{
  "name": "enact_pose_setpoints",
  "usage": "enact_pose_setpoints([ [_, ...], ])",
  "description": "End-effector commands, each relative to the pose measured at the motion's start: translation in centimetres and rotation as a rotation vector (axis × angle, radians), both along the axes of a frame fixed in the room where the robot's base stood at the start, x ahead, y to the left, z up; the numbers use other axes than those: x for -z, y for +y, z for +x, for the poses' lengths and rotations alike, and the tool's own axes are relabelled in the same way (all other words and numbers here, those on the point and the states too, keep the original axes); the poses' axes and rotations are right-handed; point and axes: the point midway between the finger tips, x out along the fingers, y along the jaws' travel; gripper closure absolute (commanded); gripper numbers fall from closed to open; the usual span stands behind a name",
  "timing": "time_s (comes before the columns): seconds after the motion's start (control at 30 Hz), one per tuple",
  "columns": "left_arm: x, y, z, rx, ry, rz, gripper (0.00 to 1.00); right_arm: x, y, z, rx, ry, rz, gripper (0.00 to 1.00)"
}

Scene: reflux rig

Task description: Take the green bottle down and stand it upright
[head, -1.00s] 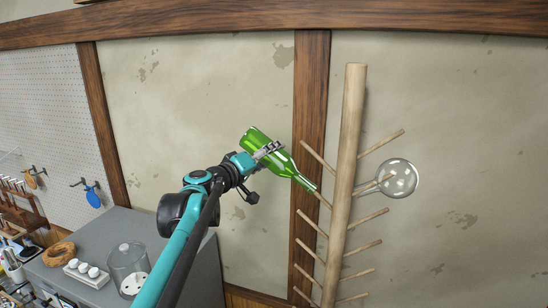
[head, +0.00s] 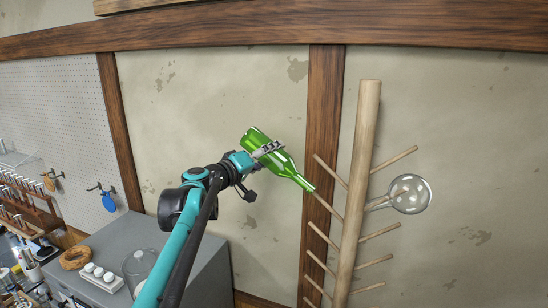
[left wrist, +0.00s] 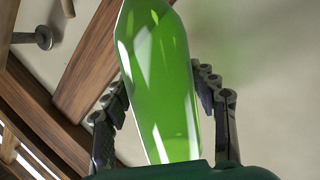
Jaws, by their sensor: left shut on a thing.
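The green bottle (head: 272,152) is tilted, its base up to the left and its neck pointing down to the right. Its mouth is at the tip of a left-side peg (head: 326,205) of the wooden drying tree (head: 358,190); I cannot tell whether the peg is still inside the neck. My left gripper (head: 268,150) is shut around the bottle's body. In the left wrist view the bottle (left wrist: 160,85) lies between the two fingers (left wrist: 165,95). My right gripper is not in view.
A round clear flask (head: 410,194) hangs on a right-side peg of the tree. A grey cabinet (head: 205,270) at lower left carries a cork ring (head: 75,259), a white block with several round pieces (head: 101,277) and a glass jar (head: 138,265). A wall stands behind.

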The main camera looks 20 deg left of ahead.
Motion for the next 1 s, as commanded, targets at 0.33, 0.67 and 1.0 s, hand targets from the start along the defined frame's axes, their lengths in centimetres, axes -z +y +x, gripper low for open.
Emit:
enact_pose_setpoints([
  [0.33,-1.3,1.4,0.1,-0.001,0.000,-0.001,0.86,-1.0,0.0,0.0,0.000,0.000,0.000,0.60],
  [0.67,-2.2,2.5,0.1,0.001,0.000,-0.001,0.86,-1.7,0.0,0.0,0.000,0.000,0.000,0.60],
  [1.0,-2.2,2.6,0.1,0.001,0.000,-0.001,0.86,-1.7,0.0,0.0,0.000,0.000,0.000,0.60],
])
